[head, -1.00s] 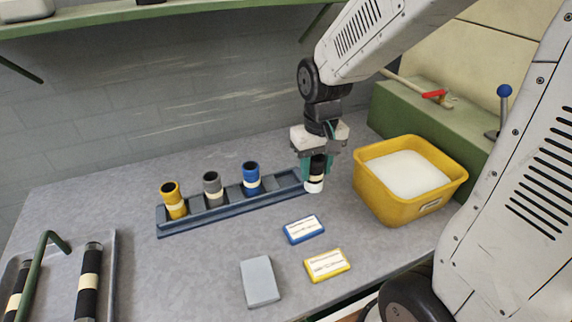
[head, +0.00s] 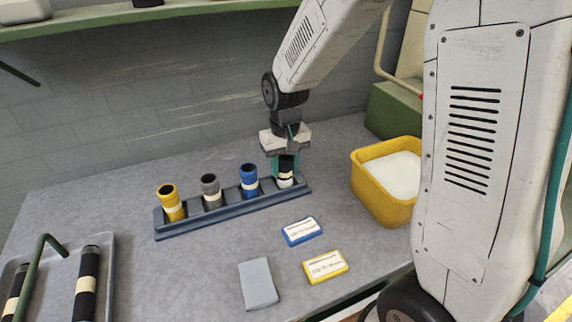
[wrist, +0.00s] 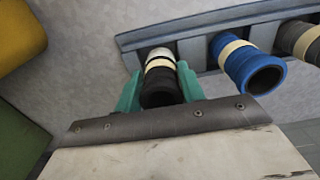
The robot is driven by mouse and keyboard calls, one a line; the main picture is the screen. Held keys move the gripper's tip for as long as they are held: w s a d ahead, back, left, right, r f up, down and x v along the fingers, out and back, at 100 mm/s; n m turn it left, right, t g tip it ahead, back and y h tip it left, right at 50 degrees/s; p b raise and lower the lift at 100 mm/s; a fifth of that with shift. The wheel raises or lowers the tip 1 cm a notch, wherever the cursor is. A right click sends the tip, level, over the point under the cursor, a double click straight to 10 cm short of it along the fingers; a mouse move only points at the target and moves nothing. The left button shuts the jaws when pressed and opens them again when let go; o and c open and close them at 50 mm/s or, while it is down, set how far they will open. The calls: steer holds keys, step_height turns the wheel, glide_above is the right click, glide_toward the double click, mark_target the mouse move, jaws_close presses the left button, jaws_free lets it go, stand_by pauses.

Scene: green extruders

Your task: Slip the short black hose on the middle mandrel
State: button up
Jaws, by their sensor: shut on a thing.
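My gripper (head: 286,165) is shut on a short black hose (head: 286,175) with a cream band and a white lower end. In the wrist view the hose (wrist: 158,90) sits between the two teal fingers, its dark open end facing the camera. The hose is upright, and its white end is at the right end of the blue-grey rack (head: 190,228). I cannot tell whether it rests in the slot there. No mandrel can be made out in either view.
The rack also holds a yellow (head: 171,205), a grey (head: 211,191) and a blue hose (head: 249,182). A yellow bin (head: 375,200) with white contents stands right. Small blue (head: 301,231) and yellow boxes (head: 325,266) and a grey block (head: 258,284) lie in front. Long black hoses (head: 87,282) lie in a left tray.

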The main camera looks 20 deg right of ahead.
steer(key=shift+f, duration=0.15)
steer(key=o, duration=1.1)
step_height(320, 180, up, 11)
steer(key=shift+t, duration=0.6)
steer(key=s+d+r, duration=0.1)
steer(key=s+r, duration=0.1)
steer(key=s, duration=0.6)
steer(key=s+d+r, duration=0.1)
steer(key=s, duration=0.8)
steer(key=s+d+r, duration=0.1)
steer(key=s+r, duration=0.1)
steer(key=s, duration=0.6)
steer(key=shift+s+d+r, duration=0.15)
steer(key=shift+s+r, duration=0.2)
